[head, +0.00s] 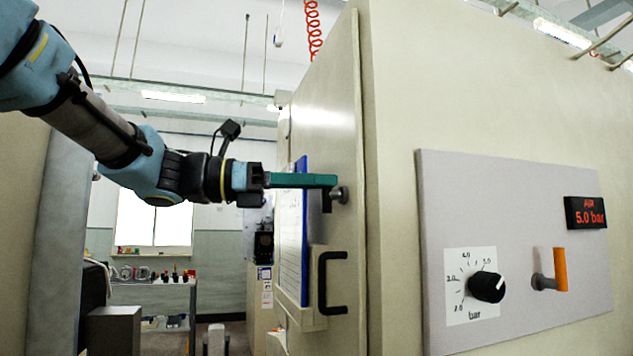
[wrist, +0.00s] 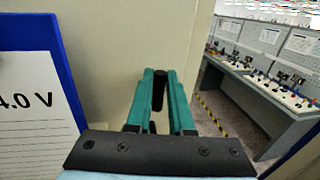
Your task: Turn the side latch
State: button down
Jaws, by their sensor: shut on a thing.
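The side latch (head: 327,201) is a small black lever on a round grey metal pivot (head: 341,194), set on the narrow side face of the beige cabinet. My gripper (head: 331,181) reaches it from the left with its teal fingers level. In the wrist view, the black latch (wrist: 158,88) stands between the two teal fingers of my gripper (wrist: 160,78). The gripper is shut on the latch. In the head view the fingers hide part of the lever, and its lower end shows just below them.
A black pull handle (head: 332,283) sits below the latch. A blue clipboard (head: 304,232) with a white sheet stands close left of it. The front panel (head: 447,205) carries a black dial (head: 487,287), an orange lever (head: 560,270) and a red "5.0 bar" display (head: 586,213).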

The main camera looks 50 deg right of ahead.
jog(key=shift+s+f+m+b, duration=0.1)
jog(key=shift+m+b, duration=0.3)
jog(key=shift+b, duration=0.05)
jog(key=m+b, duration=0.2)
jog(key=b, duration=0.1)
jog(key=m+t+b, duration=0.1)
jog(key=m+b, duration=0.1)
jog(key=m, duration=0.1)
jog(key=s+a+m+b, duration=0.1)
jog(key=m+b, duration=0.1)
jog(key=b, duration=0.1)
jog(key=shift+f+m+t+b, duration=0.3)
jog(key=shift+f+t+b, duration=0.05)
jog(key=shift+f+t, duration=0.05)
jog(key=m+b, duration=0.1)
jog(key=b, duration=0.1)
jog(key=m+t+b, duration=0.1)
jog(key=m+b, duration=0.2)
jog(key=b, duration=0.1)
jog(key=shift+s+a+f, duration=0.15)
jog(key=shift+s+f, duration=0.15)
jog(key=m+t+b, duration=0.1)
jog(key=m+b, duration=0.2)
jog(key=shift+f+h, duration=0.15)
jog(key=shift+h, duration=0.15)
jog(key=shift+s+b, duration=0.1)
jog(key=shift+b, duration=0.2)
jog(key=c, duration=0.8)
grip_release()
